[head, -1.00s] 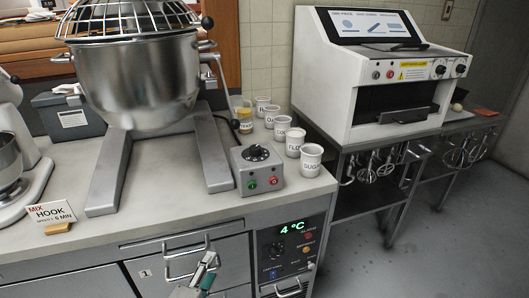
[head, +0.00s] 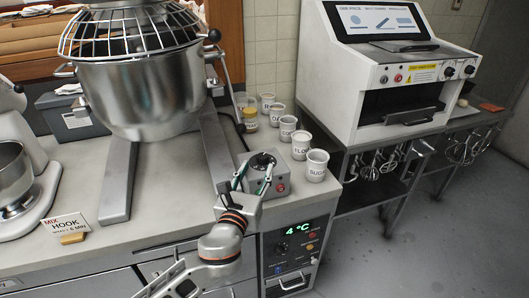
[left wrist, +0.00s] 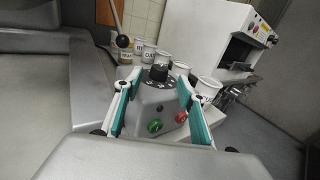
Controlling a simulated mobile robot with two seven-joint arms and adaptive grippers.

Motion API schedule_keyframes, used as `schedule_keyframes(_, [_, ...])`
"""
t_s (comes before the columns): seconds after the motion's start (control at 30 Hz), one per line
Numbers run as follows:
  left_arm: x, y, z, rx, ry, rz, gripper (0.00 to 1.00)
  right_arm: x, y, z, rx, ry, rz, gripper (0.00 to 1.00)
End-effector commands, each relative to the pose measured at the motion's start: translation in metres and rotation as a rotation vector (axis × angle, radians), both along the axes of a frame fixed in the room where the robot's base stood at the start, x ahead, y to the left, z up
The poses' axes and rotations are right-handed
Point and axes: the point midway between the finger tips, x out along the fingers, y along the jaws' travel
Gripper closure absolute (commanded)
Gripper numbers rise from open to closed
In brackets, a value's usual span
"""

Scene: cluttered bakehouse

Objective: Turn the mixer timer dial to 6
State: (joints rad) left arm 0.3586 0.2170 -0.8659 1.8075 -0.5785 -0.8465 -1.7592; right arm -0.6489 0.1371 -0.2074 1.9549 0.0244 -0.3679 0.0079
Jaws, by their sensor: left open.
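The mixer timer box (head: 281,177) is a grey box on the counter, right of the mixer's foot. Its black dial (head: 262,160) is on top; the dial also shows in the left wrist view (left wrist: 158,73). The pointer's setting is too small to read. My left gripper (head: 254,176) is open, its two teal-lined fingers reaching over the box from the front. In the left wrist view the fingers (left wrist: 149,88) stand on either side of the dial, apart from it. A green button (left wrist: 155,126) and a red button (left wrist: 181,117) are on the front. My right gripper is not in view.
The mixer bowl (head: 140,92) with its wire guard stands behind left. White labelled cups (head: 316,165) line the counter right of the box. A card reading MIX HOOK 6 MIN (head: 65,224) stands at the left. A white machine (head: 345,80) is at the right.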

Motion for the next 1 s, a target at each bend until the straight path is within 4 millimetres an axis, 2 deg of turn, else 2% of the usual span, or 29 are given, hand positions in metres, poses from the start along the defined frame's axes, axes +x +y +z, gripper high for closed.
schedule_keyframes(0.3, [0.046, -0.012, 0.001, -0.002, 0.0, 0.002, 0.6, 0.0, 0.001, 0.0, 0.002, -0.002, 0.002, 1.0])
schedule_keyframes(0.43, [0.06, -0.016, 0.0, -0.002, 0.001, 0.001, 0.6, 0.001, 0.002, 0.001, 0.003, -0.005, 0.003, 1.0])
schedule_keyframes(0.6, [0.069, -0.018, 0.0, -0.003, 0.002, 0.0, 0.6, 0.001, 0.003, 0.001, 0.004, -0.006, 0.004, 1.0])
schedule_keyframes(0.87, [0.07, -0.019, 0.0, -0.003, 0.002, 0.0, 0.6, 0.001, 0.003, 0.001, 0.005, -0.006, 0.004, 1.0])
schedule_keyframes(1.0, [0.07, -0.019, 0.0, -0.003, 0.002, 0.0, 0.94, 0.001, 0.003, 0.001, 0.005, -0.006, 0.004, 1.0])
